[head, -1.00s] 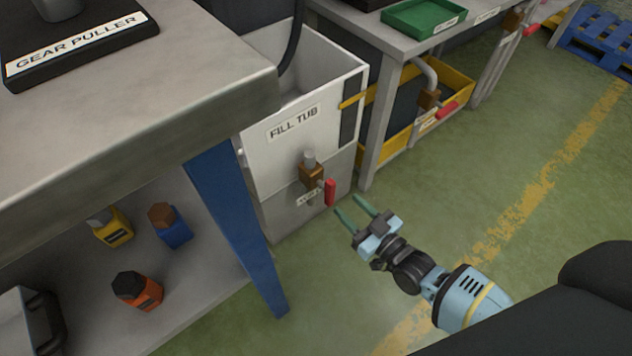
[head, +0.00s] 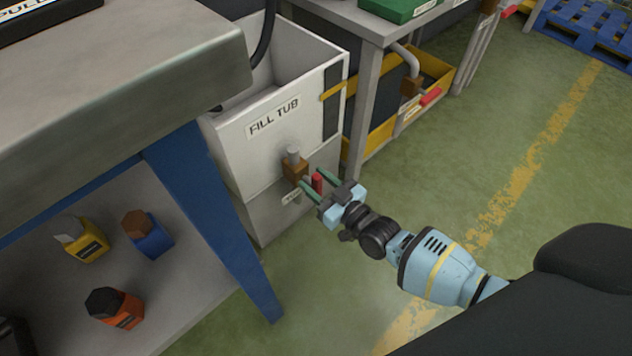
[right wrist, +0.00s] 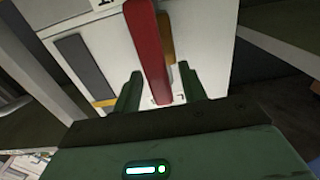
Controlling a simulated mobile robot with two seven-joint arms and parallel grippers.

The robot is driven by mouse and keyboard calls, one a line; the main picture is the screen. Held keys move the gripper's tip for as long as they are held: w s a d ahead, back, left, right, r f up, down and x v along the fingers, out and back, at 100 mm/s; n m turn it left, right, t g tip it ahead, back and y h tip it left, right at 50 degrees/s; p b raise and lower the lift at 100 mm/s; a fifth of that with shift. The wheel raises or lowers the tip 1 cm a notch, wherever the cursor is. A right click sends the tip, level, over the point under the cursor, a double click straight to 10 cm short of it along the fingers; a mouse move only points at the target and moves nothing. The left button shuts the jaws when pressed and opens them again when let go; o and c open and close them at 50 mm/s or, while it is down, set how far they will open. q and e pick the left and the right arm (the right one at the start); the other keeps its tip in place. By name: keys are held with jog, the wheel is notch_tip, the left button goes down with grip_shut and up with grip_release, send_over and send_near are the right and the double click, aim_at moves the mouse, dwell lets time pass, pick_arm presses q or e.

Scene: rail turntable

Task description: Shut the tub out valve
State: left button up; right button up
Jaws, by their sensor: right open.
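The tub out valve is a brown body (head: 294,169) with a grey cap, low on the front of the white fill tub (head: 234,145). Its red lever (head: 318,183) also shows large in the right wrist view (right wrist: 148,50). A label below the valve is partly hidden. My right gripper (head: 312,180) is open, with its green fingers on either side of the red lever. In the right wrist view the lever stands between the two fingertips (right wrist: 160,88), with gaps at both sides. My left gripper is not in view.
A grey workbench (head: 120,80) with a blue leg (head: 215,220) stands left of the tub. Several bottles sit on its lower shelf. Another bench with a pipe and red-handled valve (head: 431,97) stands behind. Green floor (head: 430,190) is clear at the right.

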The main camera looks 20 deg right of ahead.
grip_shut()
dwell(0.3)
